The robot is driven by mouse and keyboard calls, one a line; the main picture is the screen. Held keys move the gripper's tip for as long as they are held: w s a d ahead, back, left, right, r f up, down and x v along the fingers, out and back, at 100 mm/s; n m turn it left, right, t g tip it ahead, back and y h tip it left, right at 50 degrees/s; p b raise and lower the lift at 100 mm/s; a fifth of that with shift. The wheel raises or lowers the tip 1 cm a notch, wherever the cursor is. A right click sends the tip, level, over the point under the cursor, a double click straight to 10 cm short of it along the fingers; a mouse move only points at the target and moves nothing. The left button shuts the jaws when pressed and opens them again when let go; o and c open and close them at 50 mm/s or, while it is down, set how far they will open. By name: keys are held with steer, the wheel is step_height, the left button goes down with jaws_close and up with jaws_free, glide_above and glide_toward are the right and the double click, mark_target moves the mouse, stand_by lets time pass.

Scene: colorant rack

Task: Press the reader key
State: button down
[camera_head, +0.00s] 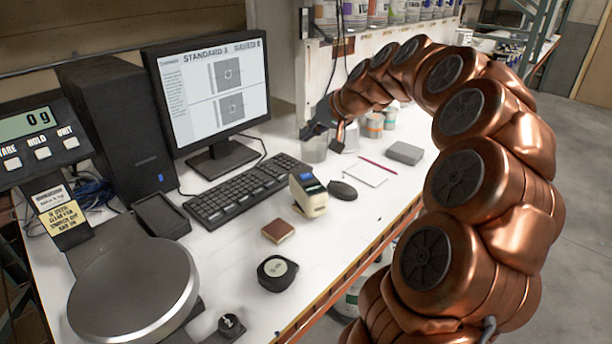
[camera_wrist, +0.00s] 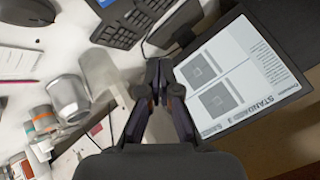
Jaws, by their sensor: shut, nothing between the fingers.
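The reader (camera_head: 309,196) is a small beige and dark handheld device with a blue screen. It stands on the white bench in front of the keyboard in the head view. I cannot make out its key clearly. A small blue-topped piece at the top edge of the wrist view may be part of it. My gripper (camera_head: 318,124) is at the back of the bench, beyond the reader and apart from it. In the wrist view my gripper (camera_wrist: 159,72) has its fingers together and empty, pointing between the keyboard and the monitor.
The monitor (camera_head: 212,92) and keyboard (camera_head: 245,190) are left of the reader. A mouse (camera_head: 342,190), brown block (camera_head: 278,230) and tape measure (camera_head: 277,272) lie nearby. A translucent cup (camera_head: 313,150) stands near my gripper; a metal can (camera_wrist: 68,97) shows in the wrist view. A scale (camera_head: 135,285) fills the left front.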

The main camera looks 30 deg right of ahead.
steer(key=b, duration=0.3)
glide_above(308, 176)
step_height(308, 176, down, 8)
steer(key=shift+r, duration=0.15)
steer(key=shift+f+b, duration=0.35)
steer(key=shift+f, duration=0.2)
stand_by(1.0)
steer(key=shift+f+b, duration=0.4)
steer(key=shift+b, duration=0.15)
steer(key=shift+f+b, duration=0.3)
steer(key=shift+f, duration=0.05)
stand_by(0.5)
steer(key=shift+r, duration=0.1)
stand_by(0.3)
steer(key=shift+r, duration=0.7)
steer(key=shift+r, duration=0.15)
